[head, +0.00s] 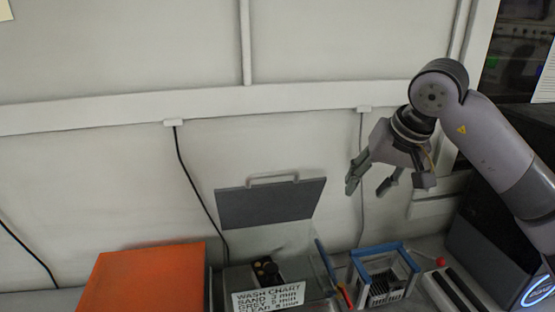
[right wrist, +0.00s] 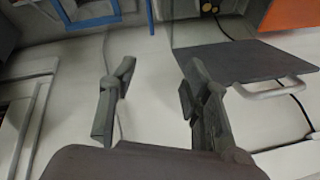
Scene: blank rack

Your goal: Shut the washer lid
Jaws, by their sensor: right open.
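The washer lid (head: 270,204) is a dark grey panel with a pale bar handle (head: 273,179) along its top edge. It stands raised above the washer (head: 243,277), which carries a wash chart label on its front. In the right wrist view the lid (right wrist: 230,62) is at the upper right with its handle (right wrist: 268,88) towards me. My right gripper (head: 369,187) is open and empty, to the right of the lid and apart from it. Its two fingers (right wrist: 157,85) also show in the right wrist view, with the right finger beside the lid in the picture. My left gripper is not in view.
An orange panel (head: 145,279) is left of the washer. A blue-framed rack (head: 384,252) stands right of it, with a red ball-topped stick (head: 440,262) beyond. A dark machine (head: 490,245) is at the far right. The wall behind has hanging cables.

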